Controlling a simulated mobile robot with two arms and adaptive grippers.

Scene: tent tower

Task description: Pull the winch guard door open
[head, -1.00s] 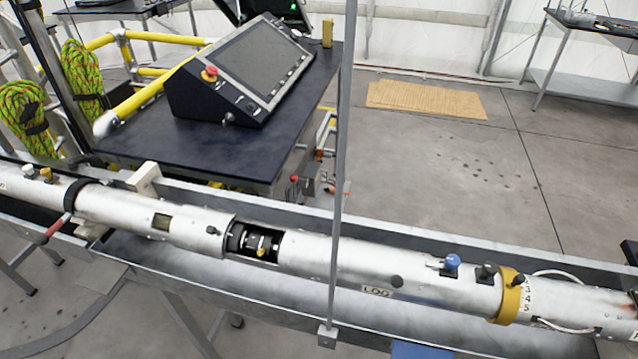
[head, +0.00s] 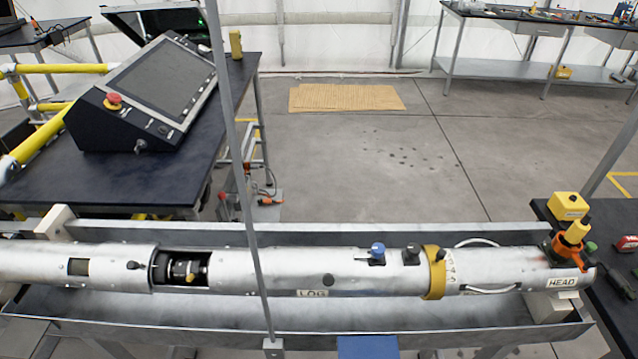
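I see no winch guard door that I can pick out in the head view. The nearest large thing is a long silver tube (head: 290,266) lying across a metal trough (head: 150,308), with an open window showing dark inner parts (head: 182,270). A yellow collar (head: 433,272) rings the tube near its right end, which is labelled HEAD. Neither of my grippers is in the picture, so their state does not show.
A control console (head: 150,90) with a red button stands on a dark table (head: 140,185) at left. A thin grey post (head: 238,150) rises in front. A dark table (head: 622,225) stands at right. The floor behind has a tan mat (head: 347,97) and free room.

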